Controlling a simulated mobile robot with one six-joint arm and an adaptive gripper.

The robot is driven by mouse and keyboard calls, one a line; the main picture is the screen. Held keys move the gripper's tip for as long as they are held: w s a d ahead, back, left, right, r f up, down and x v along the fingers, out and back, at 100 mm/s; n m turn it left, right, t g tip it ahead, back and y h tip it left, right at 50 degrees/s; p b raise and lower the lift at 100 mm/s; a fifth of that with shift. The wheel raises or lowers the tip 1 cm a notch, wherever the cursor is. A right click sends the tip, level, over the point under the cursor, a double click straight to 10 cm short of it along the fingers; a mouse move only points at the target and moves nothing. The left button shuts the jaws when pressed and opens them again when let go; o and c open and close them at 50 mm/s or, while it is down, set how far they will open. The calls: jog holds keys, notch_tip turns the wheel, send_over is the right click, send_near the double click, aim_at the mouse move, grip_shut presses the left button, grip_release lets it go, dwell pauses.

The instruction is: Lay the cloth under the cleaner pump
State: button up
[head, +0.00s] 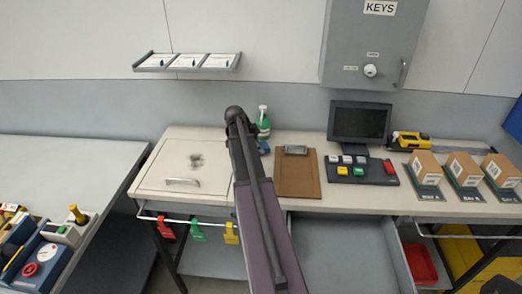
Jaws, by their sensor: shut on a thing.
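The cleaner pump (263,122), a green bottle with a white top, stands upright at the back of the bench, just right of my arm. A small blue patch (265,147) shows just below it, beside my arm; it may be the cloth, but too little shows to be sure. Whether it lies under the bottle or in front of it I cannot tell. My arm rises across the middle of the view and hides the bench behind it. My gripper does not show.
A brown clipboard (297,178) lies right of my arm, then a dark monitor (359,123) and a button panel (361,170). Boxes (422,165) stand at the right. An open drawer (345,250) juts out below the bench. A lidded panel (183,160) is at the left.

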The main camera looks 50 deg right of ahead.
jog(key=shift+s+d+f, duration=0.15)
jog(key=shift+d+f, duration=0.15)
jog(key=shift+f, duration=0.2)
jog(key=o, duration=0.9)
jog(key=shift+r, duration=0.15)
jog(key=p+v, duration=0.2)
jog(key=v, duration=0.1)
jog(key=shift+d, duration=0.1)
jog(key=p+v, duration=0.8)
jog(key=v, duration=0.1)
dwell(0.8)
